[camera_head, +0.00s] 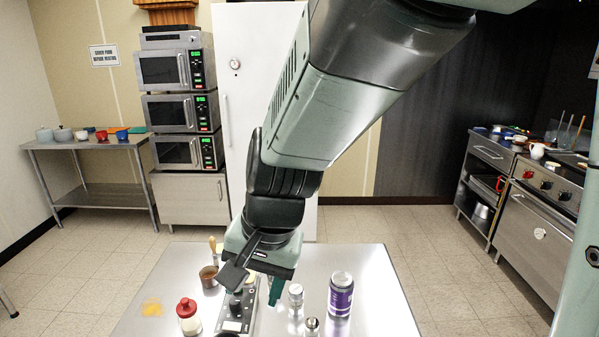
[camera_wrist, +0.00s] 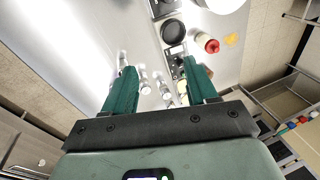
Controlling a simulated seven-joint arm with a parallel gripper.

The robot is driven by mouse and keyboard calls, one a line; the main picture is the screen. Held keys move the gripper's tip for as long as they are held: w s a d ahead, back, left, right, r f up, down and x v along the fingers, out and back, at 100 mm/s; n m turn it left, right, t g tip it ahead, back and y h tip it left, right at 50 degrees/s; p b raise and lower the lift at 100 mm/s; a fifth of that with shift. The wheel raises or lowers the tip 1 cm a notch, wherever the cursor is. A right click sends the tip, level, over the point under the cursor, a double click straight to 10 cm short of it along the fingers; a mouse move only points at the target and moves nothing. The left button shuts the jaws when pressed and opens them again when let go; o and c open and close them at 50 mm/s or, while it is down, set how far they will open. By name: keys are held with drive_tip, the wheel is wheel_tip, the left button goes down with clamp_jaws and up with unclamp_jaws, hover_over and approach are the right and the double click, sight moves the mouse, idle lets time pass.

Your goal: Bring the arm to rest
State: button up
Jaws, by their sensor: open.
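My arm reaches down from the top of the head view, and my gripper (camera_head: 262,288) hangs above the steel table (camera_head: 378,300). In the wrist view my gripper (camera_wrist: 162,92) shows two green fingers spread wide apart, with nothing held between them. The table top and its small items lie beyond the fingertips. Part of the table is hidden behind my gripper in the head view.
On the table stand a purple-labelled jar (camera_head: 340,296), a red-lidded jar (camera_head: 188,316), a brown cup (camera_head: 208,277), a small shaker (camera_head: 295,293) and a dark-topped device (camera_head: 232,318). A yellow spill (camera_head: 152,307) lies at left. Stacked microwaves (camera_head: 178,110) stand behind; a stove (camera_head: 545,205) stands right.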

drive_tip(key=s+d+r+t+h, duration=0.1)
drive_tip(key=s+d+r, duration=0.2)
drive_tip(key=d, duration=0.3)
drive_tip(key=s+d+r+n+t+h, duration=0.1)
drive_tip(key=s+d+r+t, duration=0.1)
drive_tip(key=d+r, duration=0.3)
drive_tip(key=s+d+r+t, duration=0.1)
drive_tip(key=s+d+r, duration=0.3)
drive_tip(key=d, duration=0.3)
drive_tip(key=shift+s+r+n+t+h, duration=0.3)
drive_tip(key=shift+r+n+h, duration=0.05)
drive_tip(key=shift+n+h, duration=0.05)
